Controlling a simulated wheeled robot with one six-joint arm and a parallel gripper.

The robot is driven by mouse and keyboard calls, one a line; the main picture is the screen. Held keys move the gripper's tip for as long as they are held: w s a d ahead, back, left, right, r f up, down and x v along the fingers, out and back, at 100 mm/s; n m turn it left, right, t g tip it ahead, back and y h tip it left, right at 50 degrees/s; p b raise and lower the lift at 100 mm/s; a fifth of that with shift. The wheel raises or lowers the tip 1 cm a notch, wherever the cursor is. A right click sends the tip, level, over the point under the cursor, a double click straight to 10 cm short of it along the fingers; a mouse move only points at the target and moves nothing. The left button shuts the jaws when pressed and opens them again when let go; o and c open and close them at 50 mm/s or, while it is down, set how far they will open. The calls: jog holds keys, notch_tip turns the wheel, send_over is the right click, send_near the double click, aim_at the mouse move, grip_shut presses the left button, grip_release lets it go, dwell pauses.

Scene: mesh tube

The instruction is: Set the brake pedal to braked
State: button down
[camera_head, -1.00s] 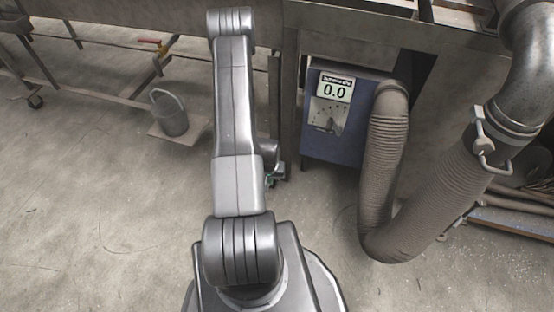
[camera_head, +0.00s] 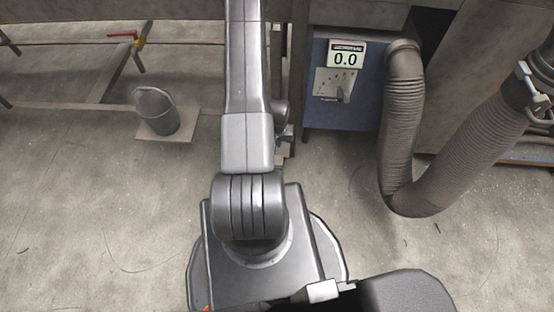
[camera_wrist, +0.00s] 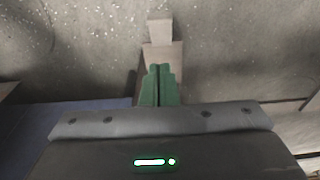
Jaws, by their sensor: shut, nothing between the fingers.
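My gripper (camera_wrist: 159,72) shows in the wrist view as two green fingers, side by side and shut with nothing between them. Just beyond the fingertips is a pale narrow block (camera_wrist: 159,31) on a brownish strip or post (camera_wrist: 162,56). I cannot tell whether this is the brake pedal or the foot of a frame leg. The fingers overlap the strip in the picture; contact cannot be told. In the head view my arm hides part of the floor and frame, and the fingertips cannot be made out. No brake pedal is clearly recognisable there.
A blue box (camera_head: 340,115) with a display reading 0.0 stands right of a frame leg (camera_head: 299,85). A ribbed hose (camera_head: 402,125) hangs beside it.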

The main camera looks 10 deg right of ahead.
jog(key=shift+f, duration=0.1)
jog(key=f+b, duration=0.2)
jog(key=f, duration=0.1)
jog(key=f+b, duration=0.3)
jog(key=f, duration=0.1)
jog(key=w+f+b, duration=0.1)
jog(key=f+b, duration=0.1)
jog(key=f, duration=0.1)
jog(key=shift+w+d+f+b, duration=0.1)
jog(key=shift+d+f+b, duration=0.05)
jog(key=shift+f+b, duration=0.2)
jog(key=f+b, duration=0.1)
jog(key=b, duration=0.1)
jog(key=s+f+b, duration=0.1)
jog(key=b, duration=0.2)
jog(key=shift+s+a+f, duration=0.1)
jog(key=shift+a+f, duration=0.1)
jog(key=shift+f, duration=0.1)
jog(key=shift+s+f+b, duration=0.1)
jog(key=shift+b, duration=0.2)
